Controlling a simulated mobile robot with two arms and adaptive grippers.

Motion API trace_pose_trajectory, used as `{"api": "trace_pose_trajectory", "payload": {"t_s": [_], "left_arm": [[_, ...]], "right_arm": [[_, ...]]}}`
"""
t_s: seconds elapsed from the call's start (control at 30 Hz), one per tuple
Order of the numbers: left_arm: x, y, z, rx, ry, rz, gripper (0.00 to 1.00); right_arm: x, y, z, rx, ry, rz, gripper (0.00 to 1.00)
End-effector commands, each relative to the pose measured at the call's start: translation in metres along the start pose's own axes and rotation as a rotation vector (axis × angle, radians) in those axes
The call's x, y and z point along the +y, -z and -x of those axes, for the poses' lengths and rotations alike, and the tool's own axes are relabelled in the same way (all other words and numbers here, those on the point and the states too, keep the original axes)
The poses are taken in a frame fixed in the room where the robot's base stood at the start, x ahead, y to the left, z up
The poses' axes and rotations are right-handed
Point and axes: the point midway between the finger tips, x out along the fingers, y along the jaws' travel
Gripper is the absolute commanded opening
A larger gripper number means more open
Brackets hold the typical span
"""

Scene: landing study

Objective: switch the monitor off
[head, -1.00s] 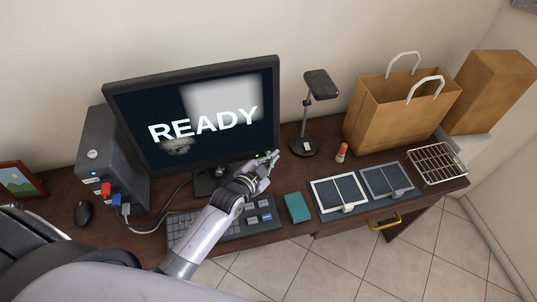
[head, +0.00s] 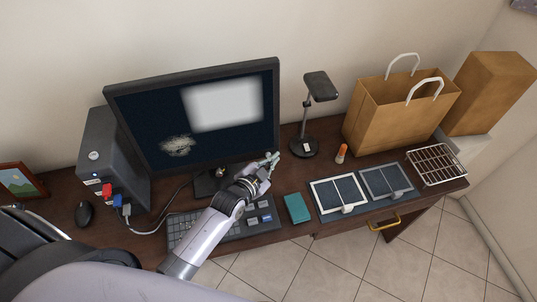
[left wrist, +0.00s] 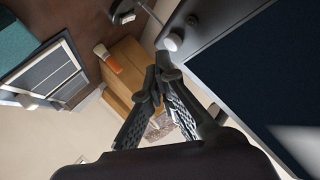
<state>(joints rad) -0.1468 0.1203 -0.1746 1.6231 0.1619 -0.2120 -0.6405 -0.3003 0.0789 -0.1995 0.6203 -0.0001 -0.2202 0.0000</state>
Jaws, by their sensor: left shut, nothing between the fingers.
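The monitor (head: 150,120) stands at the back of the desk with a dark screen. A pale bright patch and a small greyish smudge show on it, but no text. My left gripper (head: 270,160) is shut and empty at the monitor's lower right corner. In the left wrist view the closed fingertips (left wrist: 160,72) are close to a round pale button (left wrist: 172,42) on the edge of the monitor frame (left wrist: 205,22). I cannot tell whether they touch it. My right gripper is not in view.
A grey computer tower (head: 112,150) with plugged cables stands left of the monitor. The keyboard (head: 185,228) lies under my left arm.

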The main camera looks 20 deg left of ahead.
Motion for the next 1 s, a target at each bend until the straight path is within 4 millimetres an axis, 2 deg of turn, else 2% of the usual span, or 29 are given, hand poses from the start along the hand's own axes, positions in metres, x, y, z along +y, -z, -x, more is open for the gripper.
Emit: {"api": "trace_pose_trajectory", "payload": {"t_s": [0.37, 0.8, 1.0], "left_arm": [[0.004, 0.002, 0.005, 0.000, 0.000, 0.001, 0.00], [0.030, 0.015, 0.033, 0.000, -0.001, 0.003, 0.00], [0.036, 0.016, 0.039, 0.000, 0.000, 0.001, 0.00]], "right_arm": [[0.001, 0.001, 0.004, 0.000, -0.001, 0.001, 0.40], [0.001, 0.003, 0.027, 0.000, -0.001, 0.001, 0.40], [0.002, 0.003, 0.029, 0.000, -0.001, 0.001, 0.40]]}}
